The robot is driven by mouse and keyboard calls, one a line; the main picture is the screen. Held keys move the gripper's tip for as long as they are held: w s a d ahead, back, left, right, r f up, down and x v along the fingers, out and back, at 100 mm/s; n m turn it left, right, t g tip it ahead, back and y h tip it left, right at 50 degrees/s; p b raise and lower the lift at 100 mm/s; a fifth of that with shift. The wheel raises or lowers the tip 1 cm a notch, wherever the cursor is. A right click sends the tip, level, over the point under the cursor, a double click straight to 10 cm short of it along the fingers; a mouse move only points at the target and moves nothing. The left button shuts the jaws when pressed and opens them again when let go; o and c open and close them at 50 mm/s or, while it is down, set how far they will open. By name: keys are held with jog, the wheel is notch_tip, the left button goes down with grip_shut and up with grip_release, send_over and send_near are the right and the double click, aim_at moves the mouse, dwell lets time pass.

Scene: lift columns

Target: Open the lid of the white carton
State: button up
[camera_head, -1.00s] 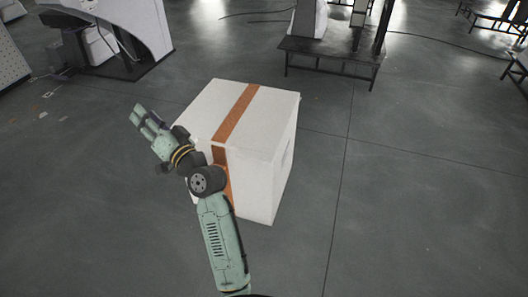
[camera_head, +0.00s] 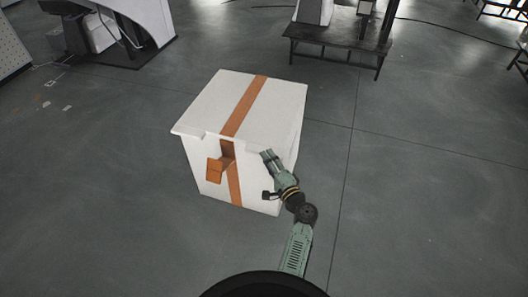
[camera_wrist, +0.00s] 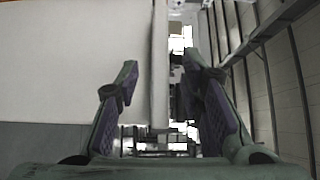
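The white carton (camera_head: 210,170) stands on the floor, with a brown tape band running over its lid (camera_head: 205,105) and down the front. The lid looks flat and closed. At the front, the tape has a gap below the lid's edge, and a brown flap (camera_head: 214,170) sticks out there. My gripper (camera_head: 267,155) is at the carton's front right, close to the lid's front edge. In the wrist view my gripper (camera_wrist: 160,62) is open, with a thin white edge (camera_wrist: 159,75) of the carton showing between its fingers. I cannot tell whether they touch it.
A dark low bench (camera_head: 335,45) stands behind the carton to the right. A white machine (camera_head: 130,25) stands at the back left. The grey floor around the carton is clear on both sides.

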jog(key=shift+x, duration=2)
jog(key=shift+c, duration=0.4)
grip_shut()
